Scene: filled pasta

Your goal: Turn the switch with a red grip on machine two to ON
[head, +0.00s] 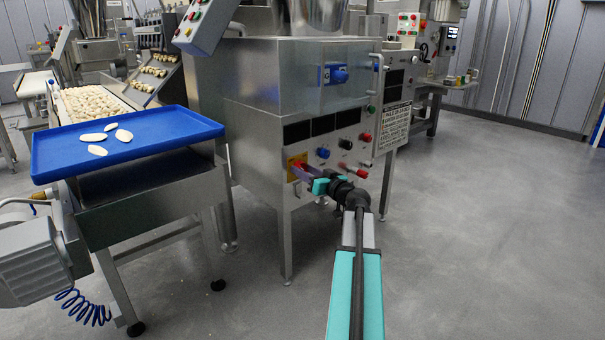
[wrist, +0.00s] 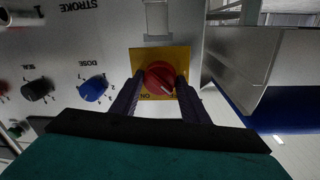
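The red-gripped switch (wrist: 160,76) sits on a yellow plate (wrist: 178,53) on the machine's front panel. In the wrist view the panel lettering is upside down, and an ON label shows at the plate's lower left. A pale mark on the red grip points to the lower right, away from that label. My gripper (wrist: 160,82) has one dark finger on each side of the red grip; firm contact cannot be made out. In the head view my gripper (head: 301,171) reaches the yellow plate (head: 292,161) at the lower left of the steel machine (head: 255,150); the switch is mostly hidden.
A blue dose knob (wrist: 94,89) and a black seal knob (wrist: 38,88) are beside the switch. A red lever (head: 361,172) is right of my gripper. A blue tray (head: 150,143) with several pasta pieces stands left. The floor to the right is clear.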

